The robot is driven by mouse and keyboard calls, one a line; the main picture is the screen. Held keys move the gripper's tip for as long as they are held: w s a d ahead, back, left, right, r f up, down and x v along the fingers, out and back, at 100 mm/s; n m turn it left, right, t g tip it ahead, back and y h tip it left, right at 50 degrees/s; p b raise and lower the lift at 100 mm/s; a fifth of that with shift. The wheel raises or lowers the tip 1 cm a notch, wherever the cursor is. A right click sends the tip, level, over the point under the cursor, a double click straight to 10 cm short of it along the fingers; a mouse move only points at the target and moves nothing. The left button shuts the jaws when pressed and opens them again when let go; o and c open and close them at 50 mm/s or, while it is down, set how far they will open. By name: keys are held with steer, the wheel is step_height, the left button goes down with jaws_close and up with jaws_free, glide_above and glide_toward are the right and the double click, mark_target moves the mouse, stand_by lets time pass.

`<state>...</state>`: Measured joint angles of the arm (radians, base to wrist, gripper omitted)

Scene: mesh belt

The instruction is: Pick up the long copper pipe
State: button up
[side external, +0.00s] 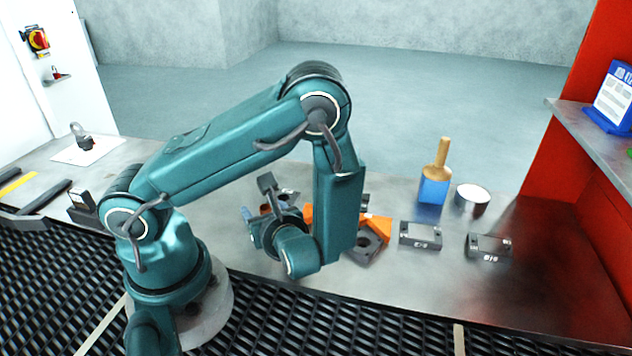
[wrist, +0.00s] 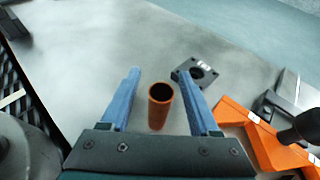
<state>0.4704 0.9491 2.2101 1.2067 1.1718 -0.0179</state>
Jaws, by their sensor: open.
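The copper pipe (wrist: 158,112) shows in the wrist view as an orange-brown tube with its dark open end facing the camera. It appears to stand upright on the metal table. My gripper (wrist: 163,88) is open, with one blue finger to the left of the pipe and one to the right. I see a gap on each side, so the fingers do not appear to touch it. In the side external view my arm hides most of the gripper and pipe. Only a bit of blue finger (side external: 246,214) shows there.
A dark square block with a hole (wrist: 194,72) lies just beyond the right finger. An orange bracket (wrist: 262,140) lies to the right. In the side view, grey blocks (side external: 420,235), a blue-and-wood tool (side external: 435,180) and a white-topped round item (side external: 472,196) stand farther right.

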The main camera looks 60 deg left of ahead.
jaws_close()
steer(key=shift+r, duration=0.1)
